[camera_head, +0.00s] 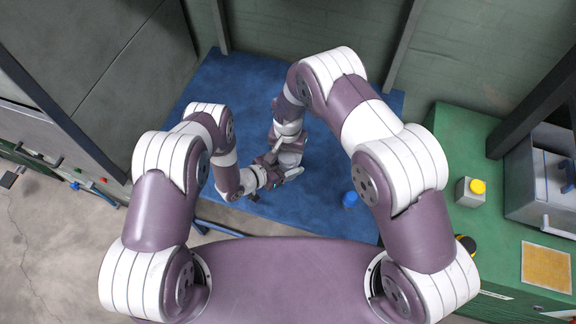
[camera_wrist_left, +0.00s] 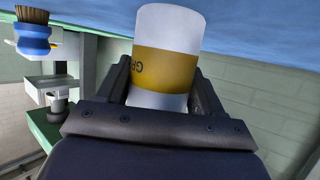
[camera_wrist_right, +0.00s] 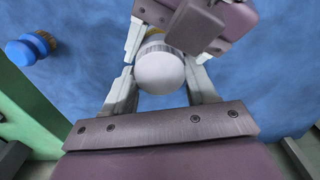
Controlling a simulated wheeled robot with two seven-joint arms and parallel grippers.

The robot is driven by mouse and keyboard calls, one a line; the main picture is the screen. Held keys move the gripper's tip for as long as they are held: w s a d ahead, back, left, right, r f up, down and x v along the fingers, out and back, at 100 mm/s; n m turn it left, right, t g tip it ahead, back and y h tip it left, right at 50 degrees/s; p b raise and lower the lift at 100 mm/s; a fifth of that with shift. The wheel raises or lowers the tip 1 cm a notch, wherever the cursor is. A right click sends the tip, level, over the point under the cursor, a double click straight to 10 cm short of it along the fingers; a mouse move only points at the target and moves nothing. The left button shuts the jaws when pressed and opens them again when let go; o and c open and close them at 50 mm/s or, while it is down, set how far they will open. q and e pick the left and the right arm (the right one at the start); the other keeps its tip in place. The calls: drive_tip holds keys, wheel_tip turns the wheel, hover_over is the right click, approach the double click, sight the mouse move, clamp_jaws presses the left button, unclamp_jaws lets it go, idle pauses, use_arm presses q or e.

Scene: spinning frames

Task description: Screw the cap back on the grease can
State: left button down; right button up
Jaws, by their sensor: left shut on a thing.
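The white grease can with a yellow lettered band (camera_wrist_left: 165,70) sits between the fingers of my left gripper (camera_wrist_left: 160,85), which is shut on it. I cannot tell whether this top is the cap or the can's own end. The fingers of my right gripper (camera_wrist_right: 160,80) flank it on both sides; whether they press on it is unclear. In the head view both grippers meet over the blue table (camera_head: 240,90), partly hiding the can.
A blue brush (camera_head: 350,199) stands on the table to the right of the grippers. The table's far part is clear.

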drive_tip(key=m, duration=0.4)
drive_tip(key=shift+m, duration=0.4)
drive_tip(key=o, duration=1.2)
drive_tip(key=shift+o, duration=0.2)
wheel_tip(320, 180, up, 12)
use_arm(q)
drive_tip(key=shift+c, duration=0.3)
unclamp_jaws()
